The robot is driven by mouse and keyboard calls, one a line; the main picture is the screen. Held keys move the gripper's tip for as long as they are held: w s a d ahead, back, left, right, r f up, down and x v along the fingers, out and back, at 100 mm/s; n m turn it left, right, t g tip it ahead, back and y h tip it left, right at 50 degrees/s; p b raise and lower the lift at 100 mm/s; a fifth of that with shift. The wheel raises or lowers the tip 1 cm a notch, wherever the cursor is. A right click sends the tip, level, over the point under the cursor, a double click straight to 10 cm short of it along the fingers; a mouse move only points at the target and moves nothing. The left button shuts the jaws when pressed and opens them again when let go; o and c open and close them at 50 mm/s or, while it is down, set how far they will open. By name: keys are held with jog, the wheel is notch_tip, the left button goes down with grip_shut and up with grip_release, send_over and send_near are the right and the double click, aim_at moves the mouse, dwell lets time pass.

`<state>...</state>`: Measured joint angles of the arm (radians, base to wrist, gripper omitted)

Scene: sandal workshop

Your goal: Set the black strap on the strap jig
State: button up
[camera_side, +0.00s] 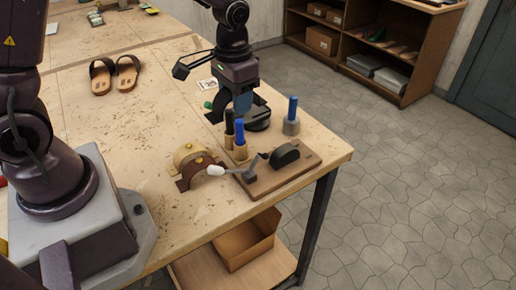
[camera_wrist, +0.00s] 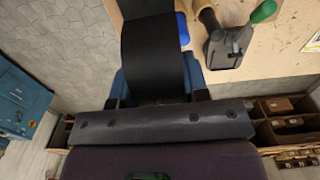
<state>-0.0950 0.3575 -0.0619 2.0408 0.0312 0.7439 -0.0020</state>
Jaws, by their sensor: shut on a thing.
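My gripper (camera_side: 243,108) is above the table's right part, behind the jig in the side view. It is shut on the black strap (camera_side: 259,120), which shows as a dark curved piece by the fingers. In the wrist view the black strap (camera_wrist: 150,50) is a broad dark band extending up from between the blue fingers. The strap jig (camera_side: 262,184) is a brown board near the table corner, carrying a black rounded form (camera_side: 285,153) and a clamp lever with a white handle (camera_side: 215,170). The strap is apart from the jig. Its far end is cut off in the wrist view.
Tan (camera_side: 188,153) and brown (camera_side: 198,172) arched straps stand left of the jig. A green-handled tool (camera_wrist: 232,42) is beside the gripper. Sandals (camera_side: 116,74) lie farther back; bare table lies between.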

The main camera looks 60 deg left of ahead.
jog(key=shift+w+d+r, duration=0.2)
jog(key=shift+d+r, duration=0.25)
jog(key=shift+d, duration=0.3)
notch_tip(320, 180, up, 4)
jog(key=shift+r, duration=0.15)
jog(key=shift+s+a+r, duration=0.15)
jog(key=shift+a, duration=0.5)
jog(key=s+a, duration=0.4)
jog(key=a, duration=0.7)
send_over(177, 145)
notch_tip(177, 145, down, 19)
jog(key=shift+d+f, duration=0.1)
jog(key=shift+d, duration=0.05)
jog(key=shift+f, duration=2.2)
jog(key=shift+f, duration=0.1)
